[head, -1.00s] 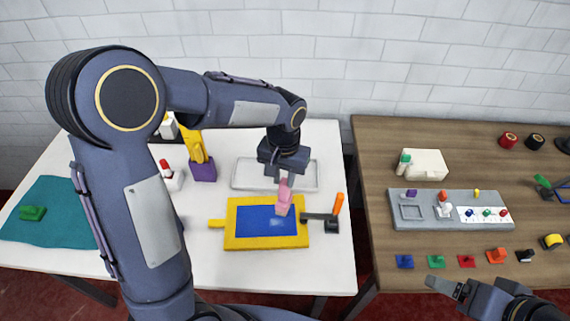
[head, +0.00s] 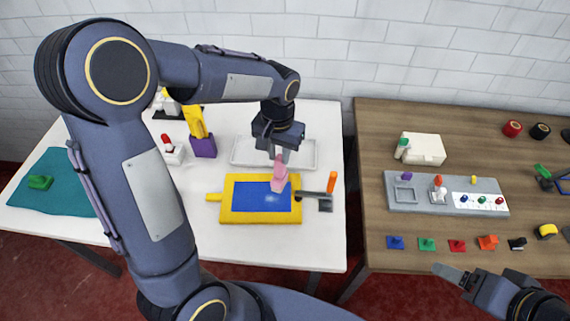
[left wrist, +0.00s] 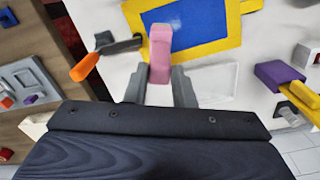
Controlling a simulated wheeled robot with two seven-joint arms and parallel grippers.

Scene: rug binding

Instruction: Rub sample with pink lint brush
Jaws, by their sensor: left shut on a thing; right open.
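The pink lint brush (head: 279,178) is upright in my left gripper (head: 279,158), which is shut on it. The brush also shows in the left wrist view (left wrist: 160,42), between the two fingers. The sample, a blue panel (head: 241,196) with a faint light patch, lies in a yellow frame (head: 228,217) on the white table. In the head view the brush overlaps the right part of the sample. I cannot tell whether it touches it. My right gripper (head: 452,275) is open and empty at the front of the wooden table.
A dark bar with an orange handle (head: 333,181) is right of the frame. A pale tray (head: 240,151) lies behind it. A purple holder (head: 203,147) with a yellow tool stands back left. The wooden table (head: 365,190) carries a grey board (head: 435,206) and several small coloured parts.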

